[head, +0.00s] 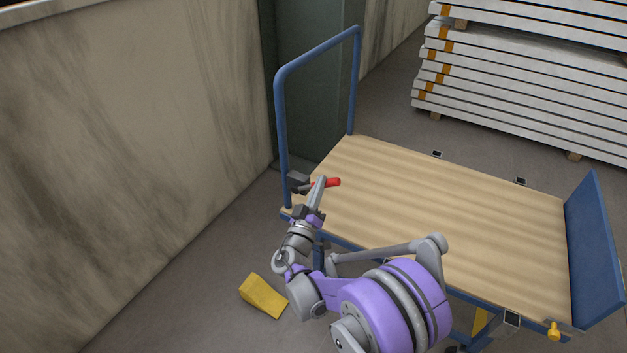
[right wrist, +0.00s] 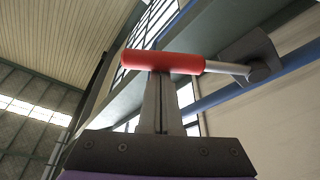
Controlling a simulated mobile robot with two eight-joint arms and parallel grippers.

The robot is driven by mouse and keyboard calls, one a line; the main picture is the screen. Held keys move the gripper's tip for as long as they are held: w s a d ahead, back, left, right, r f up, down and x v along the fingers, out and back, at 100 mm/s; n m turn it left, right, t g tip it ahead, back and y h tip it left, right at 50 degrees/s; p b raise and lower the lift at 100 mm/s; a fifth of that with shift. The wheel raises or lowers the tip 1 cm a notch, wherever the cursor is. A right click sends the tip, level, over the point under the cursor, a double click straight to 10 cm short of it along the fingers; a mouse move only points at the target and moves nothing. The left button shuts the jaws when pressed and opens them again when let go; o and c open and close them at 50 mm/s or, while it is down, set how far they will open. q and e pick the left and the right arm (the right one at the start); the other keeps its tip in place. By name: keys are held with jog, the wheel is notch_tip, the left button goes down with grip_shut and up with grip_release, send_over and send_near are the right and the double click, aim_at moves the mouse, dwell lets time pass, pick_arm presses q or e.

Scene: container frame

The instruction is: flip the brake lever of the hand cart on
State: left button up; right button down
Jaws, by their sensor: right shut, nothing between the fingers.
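The hand cart (head: 440,200) has a wooden deck, a blue push handle at its left end and a blue panel at its right end. Its brake lever (head: 333,182) has a red grip near the deck's left front corner. In the right wrist view the red grip (right wrist: 135,60) sits on a grey rod running right to a dark pivot plate. My right gripper (head: 318,184) is shut and empty, its fingertips right at the red grip. In the wrist view its fingers (right wrist: 161,85) end at the grip; I cannot tell whether they touch. My left gripper is out of view.
A yellow wedge (head: 263,296) lies on the floor left of my right arm. A stained container wall (head: 120,150) stands at the left. Stacked white planks (head: 520,85) lie behind the cart. The deck is bare.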

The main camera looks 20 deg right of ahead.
jog(key=shift+s+d+f, duration=0.2)
jog(key=shift+s+f, duration=0.05)
jog(key=shift+f, duration=0.1)
dwell(0.5)
jog(key=s+a+p, duration=0.2)
jog(key=s+a, duration=0.3)
jog(key=a, duration=0.2)
jog(key=shift+s+a+r+p, duration=0.25)
jog(key=shift+s+a+p, duration=0.05)
jog(key=shift+a+p, duration=0.1)
